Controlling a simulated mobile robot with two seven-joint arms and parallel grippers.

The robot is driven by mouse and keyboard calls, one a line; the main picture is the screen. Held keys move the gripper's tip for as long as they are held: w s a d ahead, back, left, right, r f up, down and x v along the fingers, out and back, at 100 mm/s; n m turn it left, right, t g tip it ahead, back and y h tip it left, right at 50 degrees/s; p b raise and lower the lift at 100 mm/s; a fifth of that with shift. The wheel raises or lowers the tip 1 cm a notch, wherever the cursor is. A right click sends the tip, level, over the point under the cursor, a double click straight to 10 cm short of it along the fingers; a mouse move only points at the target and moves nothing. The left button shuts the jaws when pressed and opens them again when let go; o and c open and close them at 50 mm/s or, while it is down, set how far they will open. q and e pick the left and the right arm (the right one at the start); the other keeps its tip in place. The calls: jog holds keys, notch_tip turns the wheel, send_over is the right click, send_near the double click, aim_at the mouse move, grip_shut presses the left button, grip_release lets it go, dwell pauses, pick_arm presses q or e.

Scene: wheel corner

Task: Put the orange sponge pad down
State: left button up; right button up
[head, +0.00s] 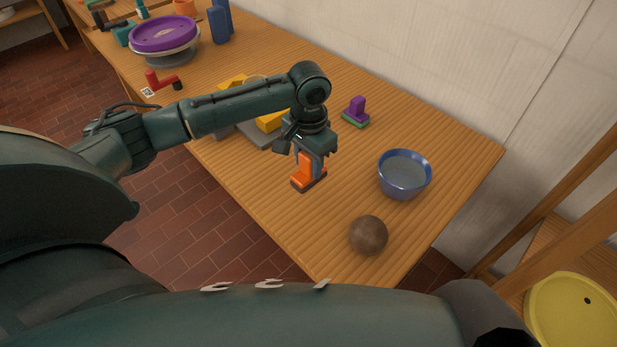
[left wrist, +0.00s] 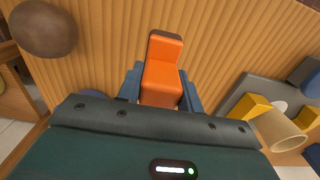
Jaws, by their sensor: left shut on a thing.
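The orange sponge pad (head: 303,172) has an upright orange grip block and a dark underside. My left gripper (head: 311,170) points down and is shut on its block, over the near part of the wooden table (head: 250,207). In the left wrist view the pad (left wrist: 163,60) sits between the two blue-grey fingers of the gripper (left wrist: 160,90). I cannot tell whether its underside touches the table. My right gripper is not in view.
A blue bowl (head: 404,178) and a brown ball (head: 368,235) stand right of the pad. A purple block on a green base (head: 355,112) is behind. A grey plate with yellow blocks (head: 270,122) is partly hidden by my arm. Bare wood surrounds the pad.

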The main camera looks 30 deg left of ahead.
aim_at(308, 176)
pick_arm(q)
notch_tip(308, 176, down, 4)
jog(key=shift+f, duration=0.35)
jog(key=o, duration=1)
jog(key=shift+f, duration=0.15)
notch_tip(308, 176, up, 12)
jog(key=shift+r+p, duration=0.2)
jog(key=shift+p, duration=0.15)
jog(key=shift+d+f, duration=0.1)
